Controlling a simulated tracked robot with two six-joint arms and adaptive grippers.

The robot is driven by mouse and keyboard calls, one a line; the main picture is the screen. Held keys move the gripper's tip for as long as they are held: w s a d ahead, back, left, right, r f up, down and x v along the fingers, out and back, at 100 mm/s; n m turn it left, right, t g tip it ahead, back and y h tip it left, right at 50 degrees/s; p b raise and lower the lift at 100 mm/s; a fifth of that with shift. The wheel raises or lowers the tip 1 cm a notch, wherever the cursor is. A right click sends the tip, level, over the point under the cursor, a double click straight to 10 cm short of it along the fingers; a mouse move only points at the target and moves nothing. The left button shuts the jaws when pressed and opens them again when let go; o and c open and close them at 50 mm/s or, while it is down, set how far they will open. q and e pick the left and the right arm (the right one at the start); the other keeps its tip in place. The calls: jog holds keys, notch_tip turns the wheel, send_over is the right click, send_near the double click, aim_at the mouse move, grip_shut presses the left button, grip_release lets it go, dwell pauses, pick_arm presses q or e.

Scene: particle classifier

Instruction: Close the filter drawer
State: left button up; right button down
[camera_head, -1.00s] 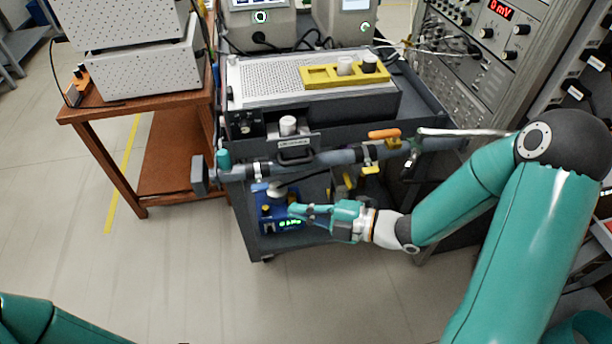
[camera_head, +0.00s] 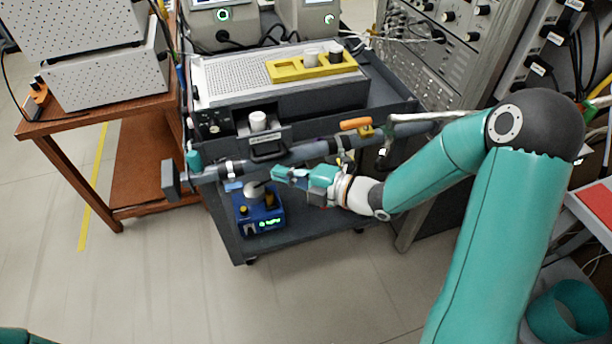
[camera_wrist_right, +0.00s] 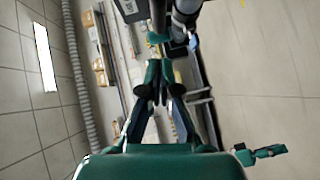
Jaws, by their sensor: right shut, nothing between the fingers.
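The filter drawer (camera_head: 268,140) is at the front of the grey classifier box (camera_head: 290,92) on the cart in the head view. Its front panel, with a dark handle (camera_head: 267,152), stands out from the box's face. A white cylinder (camera_head: 258,121) sits upright in the drawer. My right gripper (camera_head: 273,174) is just below the handle and the cart's push bar, apart from the drawer as far as I can tell. Its fingers are closed and empty; they also show in the right wrist view (camera_wrist_right: 158,90). My left gripper is out of view.
The grey push bar (camera_head: 310,152) crosses the cart's front near my right gripper. A blue device (camera_head: 260,215) stands on the lower shelf. A yellow holder (camera_head: 312,66) lies on the classifier. A wooden table (camera_head: 80,118) is at left; the floor in front is clear.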

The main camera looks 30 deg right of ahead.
aim_at(266, 161)
jog(key=w, duration=0.2)
jog(key=w+p, duration=0.1)
jog(key=shift+w+d+f, duration=0.3)
jog(key=shift+d+f, duration=0.1)
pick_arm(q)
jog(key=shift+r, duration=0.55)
pick_arm(e)
jog(key=shift+w, duration=0.1)
